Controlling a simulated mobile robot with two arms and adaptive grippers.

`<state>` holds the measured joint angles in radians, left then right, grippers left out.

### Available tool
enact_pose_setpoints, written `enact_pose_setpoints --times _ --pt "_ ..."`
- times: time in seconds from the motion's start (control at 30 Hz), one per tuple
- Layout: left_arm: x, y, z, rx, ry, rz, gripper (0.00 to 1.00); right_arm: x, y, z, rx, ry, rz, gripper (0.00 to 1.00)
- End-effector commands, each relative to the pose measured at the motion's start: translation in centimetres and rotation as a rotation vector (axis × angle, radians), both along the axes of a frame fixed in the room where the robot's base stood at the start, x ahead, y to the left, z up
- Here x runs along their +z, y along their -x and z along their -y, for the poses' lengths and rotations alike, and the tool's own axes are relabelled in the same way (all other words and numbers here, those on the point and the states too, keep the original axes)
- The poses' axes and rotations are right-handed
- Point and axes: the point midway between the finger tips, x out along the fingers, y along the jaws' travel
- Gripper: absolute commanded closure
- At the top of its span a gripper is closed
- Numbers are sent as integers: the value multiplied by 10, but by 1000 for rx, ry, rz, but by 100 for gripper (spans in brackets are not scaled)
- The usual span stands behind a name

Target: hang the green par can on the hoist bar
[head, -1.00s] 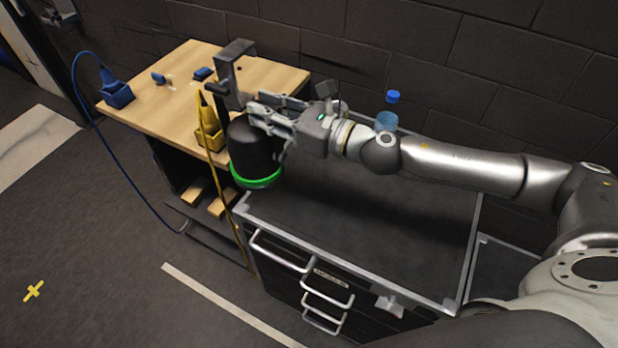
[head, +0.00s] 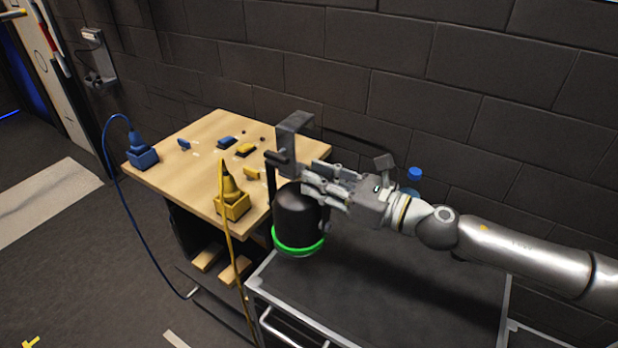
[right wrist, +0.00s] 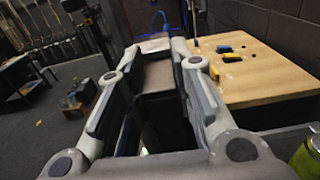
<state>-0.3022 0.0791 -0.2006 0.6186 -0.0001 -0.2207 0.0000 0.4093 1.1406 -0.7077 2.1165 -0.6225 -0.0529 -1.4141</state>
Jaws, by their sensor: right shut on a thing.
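The green par can (head: 298,218) is a black can with a bright green ring at its lower end and a grey hook clamp on top. My right gripper (head: 312,182) is shut on it and holds it upright above the near left part of the black case top. In the right wrist view the fingers (right wrist: 158,100) close around a dark upright part of the can (right wrist: 160,78); its lower body is mostly hidden there. The hoist bar is not seen in either view. My left gripper is not in view.
A blue cable and a yellow cable (head: 234,265) hang to the floor. A blue-capped bottle (head: 412,178) stands behind my right arm. A dark block wall closes the back.

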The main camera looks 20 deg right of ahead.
Motion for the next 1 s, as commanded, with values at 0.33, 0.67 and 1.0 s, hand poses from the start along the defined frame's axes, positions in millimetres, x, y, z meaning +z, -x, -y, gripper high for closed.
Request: enact_pose_setpoints --times 0.33,0.67,1.0 --pt "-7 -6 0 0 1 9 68 -7 12 18 1 -3 4 100" --pt "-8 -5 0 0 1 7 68 -19 22 34 0 -2 4 100" --pt "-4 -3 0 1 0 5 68 -45 34 53 0 -5 2 100"
